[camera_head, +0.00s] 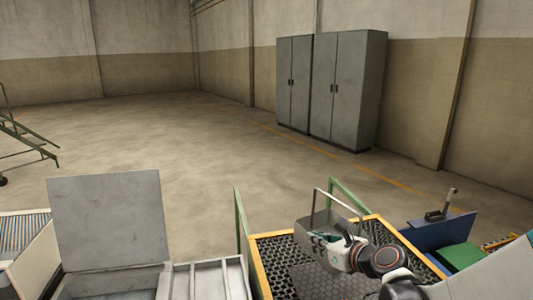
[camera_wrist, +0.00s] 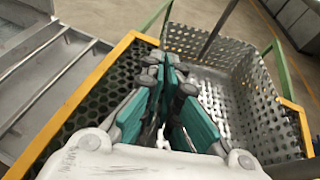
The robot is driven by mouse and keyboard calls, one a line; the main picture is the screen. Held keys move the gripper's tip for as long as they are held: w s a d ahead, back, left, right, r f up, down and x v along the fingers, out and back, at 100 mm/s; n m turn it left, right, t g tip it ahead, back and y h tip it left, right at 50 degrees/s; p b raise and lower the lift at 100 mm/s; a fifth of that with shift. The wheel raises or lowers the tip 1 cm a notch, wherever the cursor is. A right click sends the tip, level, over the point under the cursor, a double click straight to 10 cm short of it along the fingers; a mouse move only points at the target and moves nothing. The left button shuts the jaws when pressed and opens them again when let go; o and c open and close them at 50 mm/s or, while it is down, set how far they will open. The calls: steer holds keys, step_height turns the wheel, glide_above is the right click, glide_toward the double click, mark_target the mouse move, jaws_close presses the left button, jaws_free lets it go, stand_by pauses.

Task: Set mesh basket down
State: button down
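The mesh basket (camera_wrist: 232,98) is a grey perforated metal box with a thin handle (camera_wrist: 212,32) rising above it. It sits low, inside or over the yellow-framed bed (camera_wrist: 75,111). I cannot tell whether its underside rests on the bed. In the head view the handle (camera_head: 338,201) stands up behind my gripper. My gripper (camera_wrist: 172,68) reaches down with its teal-padded fingers converging at the near side of the basket. The fingers appear shut on a thin edge of it, but they hide the exact contact. My gripper (camera_head: 338,252) partly covers the basket in the head view.
Green rails (camera_head: 241,220) stand at the bed's sides. A grey divided tray (camera_head: 208,277) and an upright grey panel (camera_head: 107,218) are to the left. A blue bin with a green block (camera_head: 459,256) lies right. Grey cabinets (camera_head: 345,90) stand far back; the floor between is clear.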

steer(key=d+h, duration=0.1)
steer(key=d, duration=0.1)
steer(key=d+m+h, duration=0.1)
steer(key=d, duration=0.1)
steer(key=s+d+m+t, duration=0.1)
steer(key=d, duration=0.1)
steer(key=shift+r+h, duration=0.25)
steer(key=shift+h, duration=0.15)
steer(key=shift+f, duration=0.1)
